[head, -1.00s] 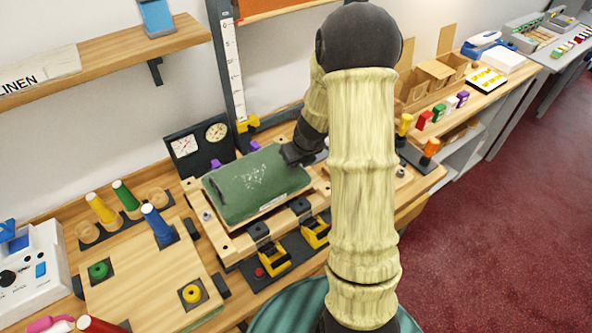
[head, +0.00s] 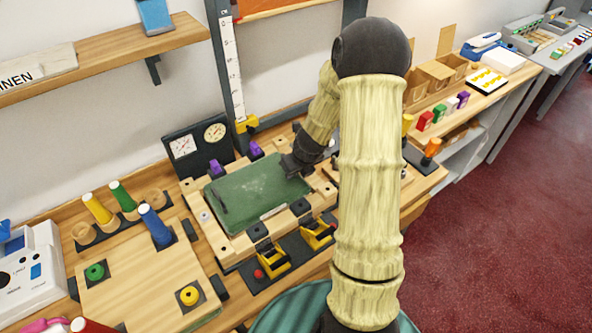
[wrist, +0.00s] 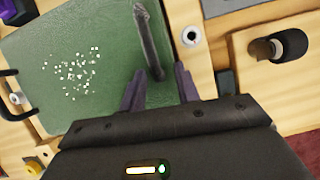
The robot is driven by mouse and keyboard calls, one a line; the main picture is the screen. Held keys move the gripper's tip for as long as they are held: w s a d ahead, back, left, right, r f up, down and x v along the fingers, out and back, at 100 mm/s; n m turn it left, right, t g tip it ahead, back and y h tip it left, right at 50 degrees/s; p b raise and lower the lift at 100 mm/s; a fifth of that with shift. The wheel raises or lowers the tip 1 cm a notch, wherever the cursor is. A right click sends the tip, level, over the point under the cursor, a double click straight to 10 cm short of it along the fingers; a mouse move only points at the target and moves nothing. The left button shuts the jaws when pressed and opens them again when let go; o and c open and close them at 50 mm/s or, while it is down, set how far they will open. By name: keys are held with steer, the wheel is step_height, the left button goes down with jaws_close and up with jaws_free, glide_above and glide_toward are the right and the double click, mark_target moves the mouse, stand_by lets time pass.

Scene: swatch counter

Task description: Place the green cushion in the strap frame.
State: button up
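The green cushion (head: 245,195) lies low and flat inside the wooden strap frame (head: 233,247). In the wrist view the cushion (wrist: 100,40) shows white specks and a raised dark ridge (wrist: 149,38). My gripper (head: 289,170) is at the cushion's right end. In the wrist view its two purple-grey fingers (wrist: 160,72) are spread apart, one on each side of the ridge's near end, with gaps visible. Whether they touch the cushion cannot be told. My arm hides part of the frame's right side.
Purple clips (head: 255,149) stand at the frame's back edge and yellow clamps (head: 272,263) at its front. A black gauge panel (head: 198,148) stands behind. A wooden board with colored spools (head: 150,275) is to the left, and colored blocks (head: 438,113) are to the right.

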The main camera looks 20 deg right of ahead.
steer(key=shift+r, duration=0.1)
steer(key=shift+s+r, duration=0.1)
steer(key=shift+r, duration=0.4)
steer(key=p+v, duration=0.3)
steer(key=v, duration=0.8)
steer(key=s+a+r+n+g, duration=0.1)
steer(key=s+a+n, duration=0.4)
steer(key=n, duration=1.2)
steer(key=s+a+r+n+g, duration=0.1)
steer(key=s+a+r+n, duration=0.2)
steer(key=n, duration=1.4)
steer(key=shift+s+a+n, duration=0.4)
steer(key=shift+s+a, duration=1.05)
steer(key=shift+s, duration=1.4)
